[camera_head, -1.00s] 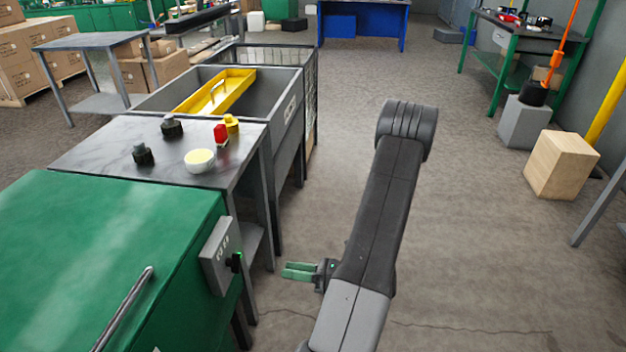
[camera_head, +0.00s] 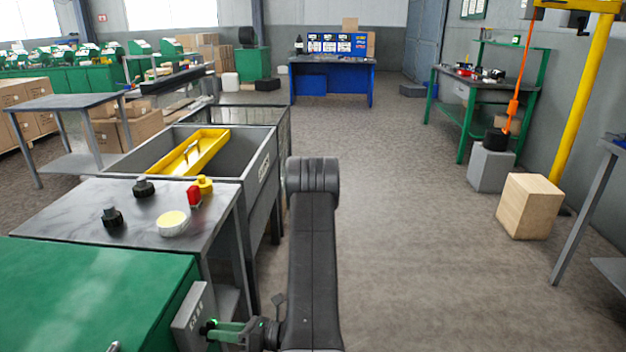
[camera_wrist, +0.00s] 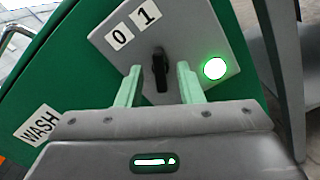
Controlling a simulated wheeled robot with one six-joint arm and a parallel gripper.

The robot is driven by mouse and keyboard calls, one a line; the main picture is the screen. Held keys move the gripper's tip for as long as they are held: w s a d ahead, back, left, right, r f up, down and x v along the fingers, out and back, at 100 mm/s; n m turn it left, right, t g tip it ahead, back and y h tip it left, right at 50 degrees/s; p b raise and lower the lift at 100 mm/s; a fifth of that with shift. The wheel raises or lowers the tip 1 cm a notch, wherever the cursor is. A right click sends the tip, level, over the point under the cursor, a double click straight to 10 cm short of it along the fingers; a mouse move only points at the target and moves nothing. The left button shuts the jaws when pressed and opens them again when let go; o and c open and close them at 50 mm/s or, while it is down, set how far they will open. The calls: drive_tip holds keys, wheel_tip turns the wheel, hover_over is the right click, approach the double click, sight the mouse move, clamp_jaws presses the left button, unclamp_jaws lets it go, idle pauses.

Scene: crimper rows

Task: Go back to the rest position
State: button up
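My gripper (camera_head: 232,334) is low beside the green machine (camera_head: 95,290), close to its grey switch panel (camera_head: 190,318). In the wrist view my gripper (camera_wrist: 159,74) has its two pale green fingers apart, with nothing held. The black switch knob (camera_wrist: 160,72) shows in the gap between the fingertips; I cannot tell whether they reach around it or stop short. The panel (camera_wrist: 190,30) bears the labels 0 and 1, and a green lamp (camera_wrist: 215,69) on it is lit. A WASH label (camera_wrist: 37,125) is on the machine.
A grey table (camera_head: 60,215) with black fittings, a red and yellow item and a round pale-topped dish (camera_head: 173,223) stands behind the machine. Beyond it is a grey basin (camera_head: 258,165) with a yellow tray (camera_head: 190,152). The floor to the right (camera_head: 420,250) is clear up to a wooden box (camera_head: 530,206).

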drive_tip(key=shift+a, duration=0.85)
drive_tip(key=d, duration=1.4)
drive_tip(key=a+n+b, duration=0.6)
drive_tip(key=a+n, duration=0.2)
drive_tip(key=a, duration=0.6)
drive_tip(key=shift+s, duration=0.1)
